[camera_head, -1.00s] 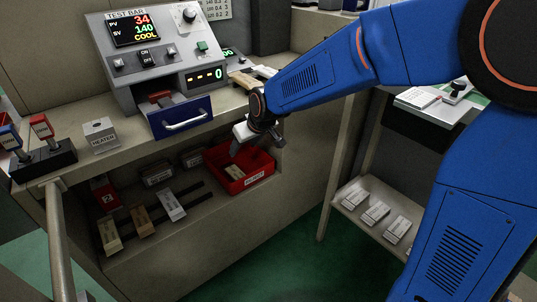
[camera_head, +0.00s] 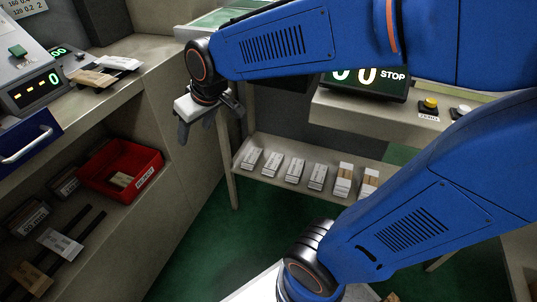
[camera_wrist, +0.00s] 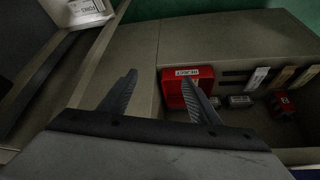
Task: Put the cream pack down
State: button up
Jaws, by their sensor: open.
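A small cream pack (camera_head: 121,180) lies in the red bin marked REJECT (camera_head: 149,176) on the lower shelf at the left in the head view. The bin also shows in the wrist view (camera_wrist: 172,95), where my right finger covers part of it. My gripper (camera_head: 210,128) is in the air to the right of the bin and above it, clear of the pack. Its fingers are apart with nothing between them, as the wrist view also shows (camera_wrist: 160,79).
More packs (camera_head: 95,78) lie on the counter at the left. A STOP display (camera_head: 365,80) is behind my arm. Green floor (camera_head: 205,245) is open between.

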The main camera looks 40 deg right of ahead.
jog(key=s+d+m+h, duration=0.1)
jog(key=s+d, duration=0.4)
jog(key=s, duration=0.4)
jog(key=s+d+f+m, duration=0.1)
jog(key=s+d+m, duration=0.1)
jog(key=s+d, duration=0.4)
jog(key=s, duration=0.3)
jog(key=shift+f+h, duration=0.2)
jog(key=shift+h, duration=0.2)
